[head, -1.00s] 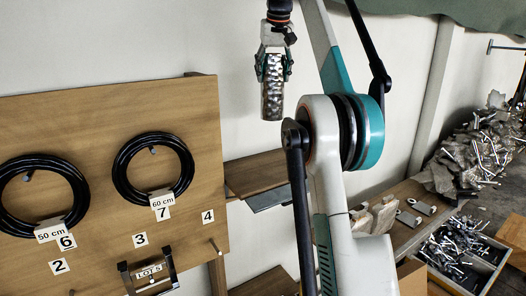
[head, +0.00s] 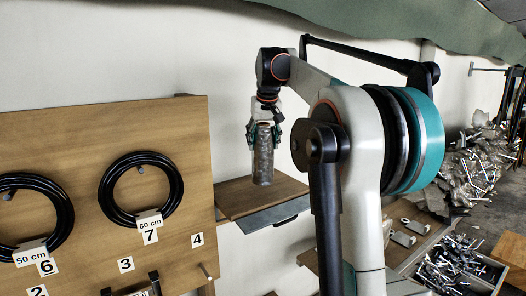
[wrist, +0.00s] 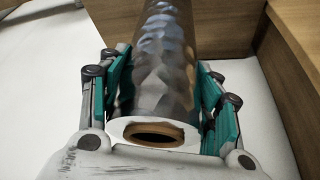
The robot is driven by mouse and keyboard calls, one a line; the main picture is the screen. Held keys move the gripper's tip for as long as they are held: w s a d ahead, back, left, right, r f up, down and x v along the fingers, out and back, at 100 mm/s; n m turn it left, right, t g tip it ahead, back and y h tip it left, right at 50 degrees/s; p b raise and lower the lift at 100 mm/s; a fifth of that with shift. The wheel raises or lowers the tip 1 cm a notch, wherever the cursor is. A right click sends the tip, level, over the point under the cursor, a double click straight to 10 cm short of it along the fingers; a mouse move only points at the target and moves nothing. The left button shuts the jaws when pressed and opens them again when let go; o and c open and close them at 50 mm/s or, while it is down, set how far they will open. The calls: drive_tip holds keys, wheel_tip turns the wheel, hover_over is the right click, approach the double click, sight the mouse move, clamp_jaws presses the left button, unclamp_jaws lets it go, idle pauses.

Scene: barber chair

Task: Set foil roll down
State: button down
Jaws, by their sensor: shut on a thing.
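The foil roll (head: 263,158) is a crinkled silver cylinder hanging upright under my gripper (head: 264,132) in the head view. It appears in front of a brown wooden shelf (head: 285,187); whether its lower end touches the shelf I cannot tell. In the wrist view the foil roll (wrist: 165,55) runs away from the camera, its white end with a brown core hole nearest. My gripper (wrist: 165,95) is shut on it, with teal pads on both sides.
A wooden board (head: 60,125) stands left of the shelf, with black hose coils (head: 140,188) and number labels. A bin of metal pieces (head: 455,265) and a rubble heap (head: 470,165) are at right.

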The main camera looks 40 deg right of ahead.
sight(265, 130)
drive_tip(key=shift+f, duration=1.95)
drive_tip(key=c, duration=0.5)
unclamp_jaws()
drive_tip(key=shift+s, duration=0.1)
drive_tip(key=b+v, duration=0.1)
drive_tip(key=v, duration=1.1)
